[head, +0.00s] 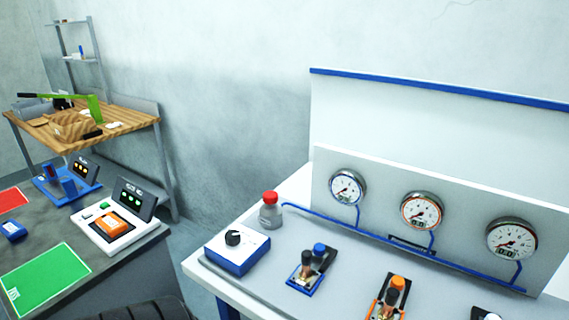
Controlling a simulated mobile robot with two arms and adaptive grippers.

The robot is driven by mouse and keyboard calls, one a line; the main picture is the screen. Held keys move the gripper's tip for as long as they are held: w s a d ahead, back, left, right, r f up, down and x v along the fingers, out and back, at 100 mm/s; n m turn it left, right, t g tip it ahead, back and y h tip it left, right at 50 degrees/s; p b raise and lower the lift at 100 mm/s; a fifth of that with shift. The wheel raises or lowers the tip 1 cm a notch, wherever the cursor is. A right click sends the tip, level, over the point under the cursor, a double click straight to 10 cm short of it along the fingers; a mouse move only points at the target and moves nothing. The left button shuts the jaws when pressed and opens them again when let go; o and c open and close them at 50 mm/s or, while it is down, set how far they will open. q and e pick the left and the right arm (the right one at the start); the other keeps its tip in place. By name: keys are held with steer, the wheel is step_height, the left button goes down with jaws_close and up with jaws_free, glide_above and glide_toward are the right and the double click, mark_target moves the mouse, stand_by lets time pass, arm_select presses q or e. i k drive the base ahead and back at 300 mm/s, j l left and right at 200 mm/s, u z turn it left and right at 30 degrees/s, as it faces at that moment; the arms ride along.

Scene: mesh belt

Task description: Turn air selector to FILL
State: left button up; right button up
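The likely air selector (240,252) is a blue box with a white top on the left end of the white bench. A round black knob (233,238) sits on its top. Small marks beside the knob are too small to read, so I cannot tell which setting it points to. Neither of my grippers is in the head view, and nothing touches the knob.
A grey bottle with a red cap (270,212) stands behind the box. Blue (312,266) and orange (387,298) valve blocks stand to its right, below several gauges (421,210) on a panel. A dark table (130,258) is at left, across a gap.

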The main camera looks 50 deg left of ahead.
mark_target(232, 238)
steer(key=u, duration=2)
